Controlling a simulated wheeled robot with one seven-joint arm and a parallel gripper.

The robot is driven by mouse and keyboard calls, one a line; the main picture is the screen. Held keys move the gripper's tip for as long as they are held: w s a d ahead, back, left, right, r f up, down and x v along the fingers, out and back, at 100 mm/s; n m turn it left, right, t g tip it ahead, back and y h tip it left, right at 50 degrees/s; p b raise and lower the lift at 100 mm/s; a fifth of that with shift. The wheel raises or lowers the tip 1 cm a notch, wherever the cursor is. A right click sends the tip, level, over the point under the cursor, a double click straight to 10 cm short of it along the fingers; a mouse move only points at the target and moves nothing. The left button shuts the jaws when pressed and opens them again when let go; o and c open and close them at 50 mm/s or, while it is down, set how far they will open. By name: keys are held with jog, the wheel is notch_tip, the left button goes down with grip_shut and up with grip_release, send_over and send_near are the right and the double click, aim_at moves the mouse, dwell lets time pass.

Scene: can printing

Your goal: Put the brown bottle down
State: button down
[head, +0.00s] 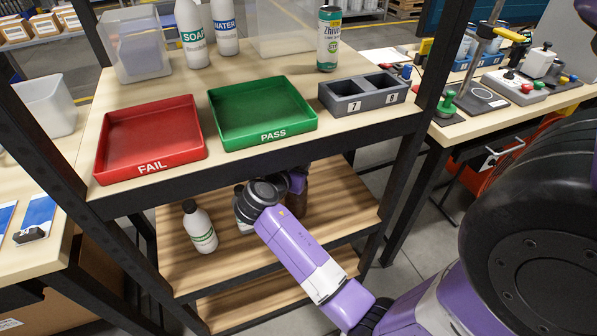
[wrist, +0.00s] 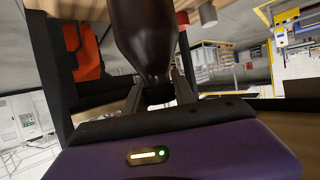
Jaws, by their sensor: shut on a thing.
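The brown bottle (wrist: 145,35) fills the top middle of the wrist view, with its narrower end between the two fingers of my gripper (wrist: 158,90). My gripper is shut on it. In the head view my purple arm reaches under the upper shelf, over the wooden lower shelf (head: 340,215). A dark brown part of the bottle (head: 298,204) shows there just right of my wrist; the rest is hidden by my arm and the shelf edge. I cannot tell whether its base touches the lower shelf.
A white bottle (head: 200,228) stands left on the lower shelf, and a pale container (head: 244,224) sits partly hidden beside my wrist. Above are the red FAIL tray (head: 150,168), green PASS tray (head: 265,138) and grey two-slot holder (head: 362,107). A black post (head: 400,160) bounds the right.

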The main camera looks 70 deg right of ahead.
jog(key=shift+f, duration=1.85)
jog(key=c, duration=1)
grip_release()
jog(key=shift+c, duration=0.2)
jog(key=shift+r, duration=0.1)
